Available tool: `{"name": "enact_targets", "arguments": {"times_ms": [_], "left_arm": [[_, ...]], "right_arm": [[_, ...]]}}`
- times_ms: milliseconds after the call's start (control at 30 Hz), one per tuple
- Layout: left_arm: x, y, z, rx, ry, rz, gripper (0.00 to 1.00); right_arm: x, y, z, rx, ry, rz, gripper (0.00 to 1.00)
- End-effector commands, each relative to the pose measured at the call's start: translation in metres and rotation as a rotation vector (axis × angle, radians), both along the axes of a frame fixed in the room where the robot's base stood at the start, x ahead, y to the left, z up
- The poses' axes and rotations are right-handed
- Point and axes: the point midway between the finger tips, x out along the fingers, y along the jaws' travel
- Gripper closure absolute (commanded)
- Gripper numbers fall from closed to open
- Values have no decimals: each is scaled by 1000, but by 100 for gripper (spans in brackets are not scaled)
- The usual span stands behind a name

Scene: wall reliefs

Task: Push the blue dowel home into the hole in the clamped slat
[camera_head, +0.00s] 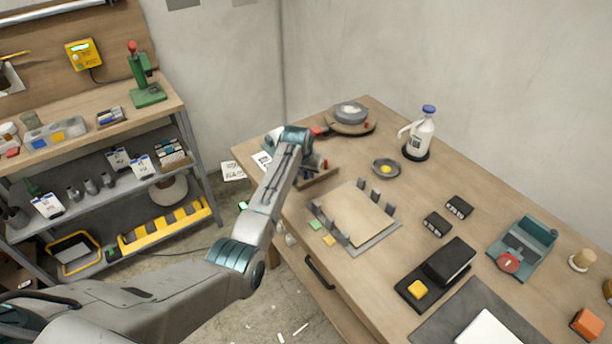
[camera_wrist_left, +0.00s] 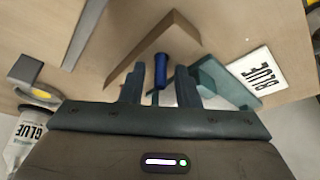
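The blue dowel (camera_wrist_left: 160,72) stands between the two fingers of my left gripper (camera_wrist_left: 160,88) in the left wrist view. A gap shows on each side of it, so the fingers are open around it and not visibly touching it. The dowel's lower end and the hole are hidden or too small to make out. Pale wooden pieces meeting at a corner (camera_wrist_left: 150,48) lie behind the dowel; I cannot tell which is the clamped slat. In the head view my left gripper (camera_head: 311,167) is at the table's left end, mostly hidden by its own wrist. My right gripper is not in view.
A glue bottle (camera_wrist_left: 24,140) is at lower left.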

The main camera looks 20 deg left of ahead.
Motion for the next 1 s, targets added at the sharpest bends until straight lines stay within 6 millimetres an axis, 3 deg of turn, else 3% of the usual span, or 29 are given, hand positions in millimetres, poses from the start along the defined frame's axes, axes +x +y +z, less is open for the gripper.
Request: {"name": "enact_targets", "arguments": {"times_ms": [33, 133, 567, 800, 1000], "left_arm": [[0, 0, 0, 0, 0, 0, 82], [0, 0, 0, 0, 0, 0, 100], [0, 0, 3, 0, -2, 0, 100], [2, 0, 30, 0, -6, 0, 100], [-35, 5, 34, 1, -1, 0, 100]], "right_arm": [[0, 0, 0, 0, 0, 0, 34], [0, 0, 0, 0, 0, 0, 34], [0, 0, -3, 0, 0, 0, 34], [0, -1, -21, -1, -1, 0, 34], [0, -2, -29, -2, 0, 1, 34]]}}
